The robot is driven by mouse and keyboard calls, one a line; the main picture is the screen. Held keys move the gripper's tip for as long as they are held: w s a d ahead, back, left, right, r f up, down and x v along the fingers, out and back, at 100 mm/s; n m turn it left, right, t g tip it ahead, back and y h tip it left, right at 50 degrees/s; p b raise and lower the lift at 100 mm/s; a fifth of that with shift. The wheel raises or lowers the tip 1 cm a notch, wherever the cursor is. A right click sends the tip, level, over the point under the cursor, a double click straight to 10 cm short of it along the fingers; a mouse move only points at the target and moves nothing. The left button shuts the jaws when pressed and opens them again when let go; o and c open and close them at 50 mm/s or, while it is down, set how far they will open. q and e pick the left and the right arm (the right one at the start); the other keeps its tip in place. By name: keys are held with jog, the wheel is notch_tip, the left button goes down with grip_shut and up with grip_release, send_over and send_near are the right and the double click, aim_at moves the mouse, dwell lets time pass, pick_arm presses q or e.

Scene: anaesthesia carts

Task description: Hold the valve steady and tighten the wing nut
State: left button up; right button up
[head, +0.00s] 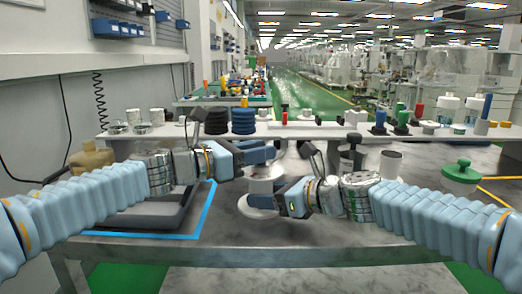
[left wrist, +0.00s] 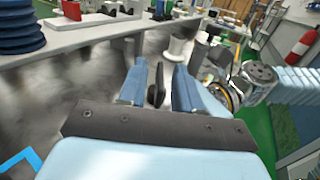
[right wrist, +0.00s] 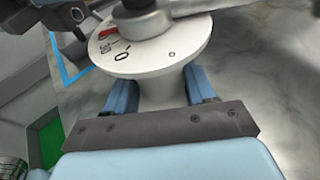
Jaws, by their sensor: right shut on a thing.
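The valve has a pale round dial plate (right wrist: 165,55) with black numerals and a red mark. A grey hub (right wrist: 145,22) sits on top, partly cut off by the frame edge. My right gripper (head: 280,198) is shut on the valve's pale neck (right wrist: 160,92), just below the plate; it also shows in the right wrist view (right wrist: 162,95). My left gripper (head: 272,150) is above the valve with its fingers apart. In the left wrist view a thin, upright black piece (left wrist: 155,85), which looks like the wing nut, stands between these fingers (left wrist: 160,82), with gaps visible on both sides.
A grey tray (head: 150,215) inside a blue outline lies at the left. A green-lidded jar (head: 461,174) stands at the right. A raised shelf (head: 330,132) behind holds blue and black disc stacks and several fittings. Bare grey tabletop (head: 370,235) lies in front.

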pick_arm(q)
jog(key=shift+w+d, duration=0.2)
jog(key=shift+d, duration=0.2)
grip_shut()
jog(key=shift+m+g+h, duration=0.3)
jog(key=shift+m+g, duration=0.1)
jog(key=shift+g, duration=0.1)
jog(key=m+g+h, duration=0.1)
jog(key=m+g, duration=0.1)
jog(key=g, duration=0.1)
jog(key=m+g+h, duration=0.1)
jog(key=m+g, duration=0.1)
jog(key=g, duration=0.2)
jog(key=shift+w+m, duration=0.1)
jog(key=shift+m, duration=0.2)
jog(key=m+g, duration=0.3)
jog(key=g, duration=0.2)
jog(key=shift+r, duration=0.1)
jog(key=shift+m+g+y, duration=0.3)
jog(key=shift+m+g, duration=0.1)
jog(key=shift+g, duration=0.3)
